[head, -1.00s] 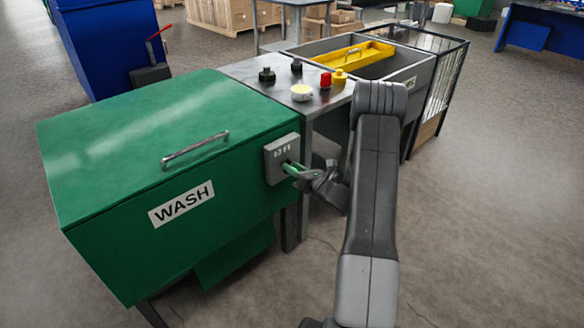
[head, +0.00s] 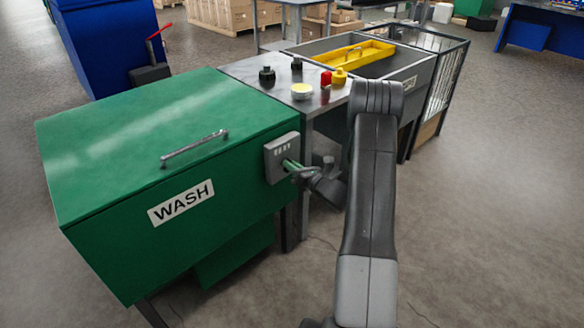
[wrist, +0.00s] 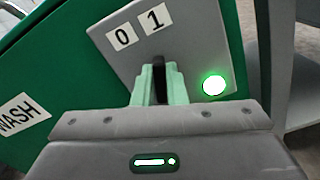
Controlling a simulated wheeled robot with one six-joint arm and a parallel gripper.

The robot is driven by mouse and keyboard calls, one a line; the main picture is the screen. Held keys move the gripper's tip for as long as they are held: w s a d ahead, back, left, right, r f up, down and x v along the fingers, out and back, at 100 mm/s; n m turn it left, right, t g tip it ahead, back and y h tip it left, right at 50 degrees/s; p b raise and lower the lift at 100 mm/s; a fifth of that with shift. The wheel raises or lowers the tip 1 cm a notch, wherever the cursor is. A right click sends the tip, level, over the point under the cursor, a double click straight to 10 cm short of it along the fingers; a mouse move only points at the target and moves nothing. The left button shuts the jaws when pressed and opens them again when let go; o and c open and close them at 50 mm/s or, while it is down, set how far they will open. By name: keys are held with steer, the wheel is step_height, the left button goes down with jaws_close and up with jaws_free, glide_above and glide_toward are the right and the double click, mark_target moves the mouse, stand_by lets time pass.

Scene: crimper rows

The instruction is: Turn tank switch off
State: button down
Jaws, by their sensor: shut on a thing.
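The tank switch is a grey panel (wrist: 185,45) with a black lever (wrist: 158,78) and labels 0 and 1. A round green lamp (wrist: 214,85) on it is lit. The panel (head: 282,157) is on the right end of the green WASH tank's (head: 110,230) front in the head view. My gripper (head: 290,165) reaches it from the right. In the wrist view its pale green fingertips (wrist: 159,85) are shut on the lever, one on each side. The lever's lower part is hidden by the gripper body, and I cannot tell which label it points to.
The tank lid has a metal handle (head: 194,148). A steel table (head: 245,72) beside it bears black, red and yellow knob-like pieces and a round pale one (head: 301,91). A grey basin with a yellow tray (head: 352,53) stands behind. The floor at right is clear.

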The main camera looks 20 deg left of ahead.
steer(key=n+b, duration=0.3)
steer(key=b, duration=0.2)
steer(key=n+b, duration=0.3)
steer(key=b, duration=0.2)
steer(key=n+b, duration=0.4)
steer(key=shift+s+a+f+b, duration=0.1)
steer(key=shift+s+a+b, duration=0.05)
steer(key=shift+s+b, duration=0.25)
steer(key=c, duration=1.5)
jaws_free()
steer(key=shift+o, duration=0.2)
steer(key=p+v, duration=0.1)
steer(key=v, duration=1.2)
steer(key=shift+d+p, duration=0.4)
